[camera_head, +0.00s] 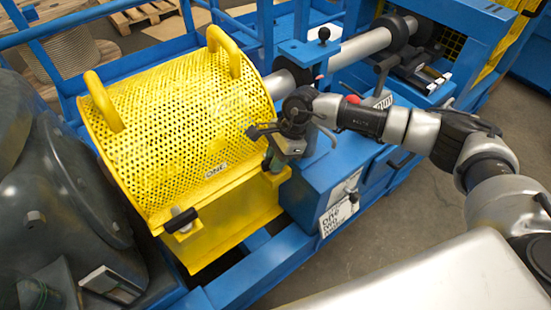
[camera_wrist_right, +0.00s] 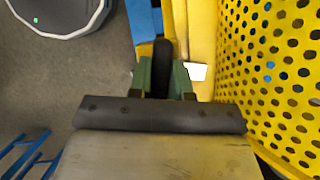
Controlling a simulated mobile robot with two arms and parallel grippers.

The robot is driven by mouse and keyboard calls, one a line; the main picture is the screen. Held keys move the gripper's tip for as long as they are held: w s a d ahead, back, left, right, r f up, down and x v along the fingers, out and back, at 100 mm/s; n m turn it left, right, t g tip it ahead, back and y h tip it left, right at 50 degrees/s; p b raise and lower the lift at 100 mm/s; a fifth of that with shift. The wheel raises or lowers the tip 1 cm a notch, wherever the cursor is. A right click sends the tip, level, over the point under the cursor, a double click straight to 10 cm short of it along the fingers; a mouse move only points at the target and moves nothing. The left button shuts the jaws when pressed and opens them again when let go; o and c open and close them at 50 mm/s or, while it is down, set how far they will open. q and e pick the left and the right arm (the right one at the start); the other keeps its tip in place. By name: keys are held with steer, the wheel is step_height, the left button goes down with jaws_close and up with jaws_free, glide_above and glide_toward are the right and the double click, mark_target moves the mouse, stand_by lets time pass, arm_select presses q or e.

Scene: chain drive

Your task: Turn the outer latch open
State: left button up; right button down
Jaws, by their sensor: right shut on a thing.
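The yellow perforated guard (camera_head: 180,125) sits closed over the drive. A latch with a black handle (camera_head: 181,220) shows at the guard's lower left corner. My right gripper (camera_head: 271,160) is at the guard's lower right corner, where it covers the spot beside the yellow edge. In the right wrist view the green fingers of my right gripper (camera_wrist_right: 163,85) are shut on a black latch handle (camera_wrist_right: 162,58), beside the yellow guard (camera_wrist_right: 280,75). The handle's pivot is hidden. I cannot tell which of the two latches is the outer one. My left gripper is not in view.
Two yellow grab handles (camera_head: 103,102) stand up from the guard. Blue frame beams (camera_head: 255,272) run below it. A dark motor housing (camera_head: 55,190) stands at the left. A grey shaft (camera_head: 360,46) runs off at the back. Grey floor (camera_head: 420,215) is free at the right.

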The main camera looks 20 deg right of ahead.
steer(key=m+t+b, duration=0.1)
steer(key=m, duration=0.3)
steer(key=shift+m+t, duration=0.3)
steer(key=shift+t, duration=0.1)
steer(key=m+t+b, duration=0.1)
steer(key=m, duration=0.2)
steer(key=shift+m+h, duration=0.3)
steer(key=m+t+h+b, duration=0.1)
steer(key=m+b, duration=0.1)
steer(key=m, duration=0.2)
steer(key=shift+t, duration=0.3)
steer(key=shift+m+t+h+b, duration=0.3)
steer(key=shift+m+h+b, duration=0.3)
steer(key=shift+m+b, duration=0.65)
steer(key=shift+r+m, duration=0.1)
steer(key=shift+m, duration=0.35)
steer(key=c, duration=1)
jaws_free()
steer(key=shift+c, duration=0.2)
steer(key=v, duration=1)
steer(key=shift+r, duration=0.35)
